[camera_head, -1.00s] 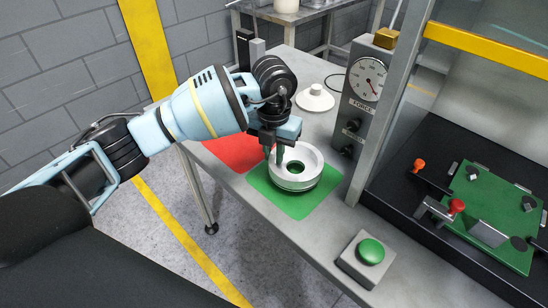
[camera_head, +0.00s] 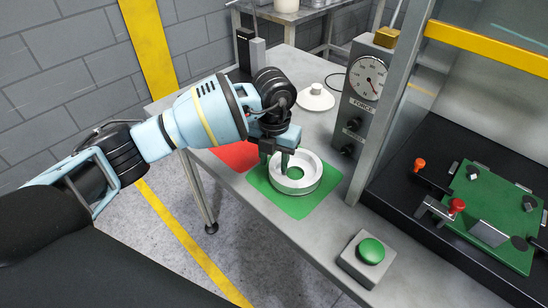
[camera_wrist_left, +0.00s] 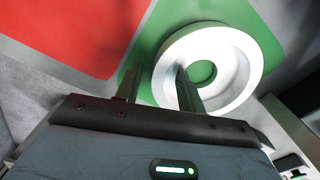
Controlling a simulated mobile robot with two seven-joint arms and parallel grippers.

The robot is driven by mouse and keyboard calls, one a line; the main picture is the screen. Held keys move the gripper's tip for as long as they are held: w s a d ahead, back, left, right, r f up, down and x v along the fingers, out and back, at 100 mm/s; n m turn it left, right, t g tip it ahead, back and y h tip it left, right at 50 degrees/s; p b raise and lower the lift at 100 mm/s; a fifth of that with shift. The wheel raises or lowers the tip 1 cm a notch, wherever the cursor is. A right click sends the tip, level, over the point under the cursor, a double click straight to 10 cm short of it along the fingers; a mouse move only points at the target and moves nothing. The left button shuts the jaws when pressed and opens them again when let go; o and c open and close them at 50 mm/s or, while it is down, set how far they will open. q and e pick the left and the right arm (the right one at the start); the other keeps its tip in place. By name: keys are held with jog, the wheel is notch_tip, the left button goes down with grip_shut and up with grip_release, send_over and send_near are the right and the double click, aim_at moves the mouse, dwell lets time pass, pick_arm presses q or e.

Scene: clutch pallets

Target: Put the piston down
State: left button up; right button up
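The piston, a thick white ring (camera_head: 312,183) with a stepped centre, sits flat on the green mat (camera_head: 298,209) on the bench. It also shows in the left wrist view (camera_wrist_left: 236,42), with green visible through its hole. My left gripper (camera_head: 274,163) is just above the mat at the ring's left side. In the wrist view its fingers (camera_wrist_left: 160,75) are spread around the ring's wall, one outside over the mat and one inside the rim. The outer finger stands apart from the wall. My right gripper is not in view.
A red mat (camera_head: 238,154) adjoins the green one. A white flanged part (camera_head: 316,98) stands behind. The press with its force gauge (camera_head: 367,77) and green fixture plate (camera_head: 490,205) is at the right. A green push-button box (camera_head: 368,257) sits near the bench's front edge.

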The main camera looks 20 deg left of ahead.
pick_arm(q)
jog(key=shift+r, duration=0.15)
notch_tip(320, 180, up, 12)
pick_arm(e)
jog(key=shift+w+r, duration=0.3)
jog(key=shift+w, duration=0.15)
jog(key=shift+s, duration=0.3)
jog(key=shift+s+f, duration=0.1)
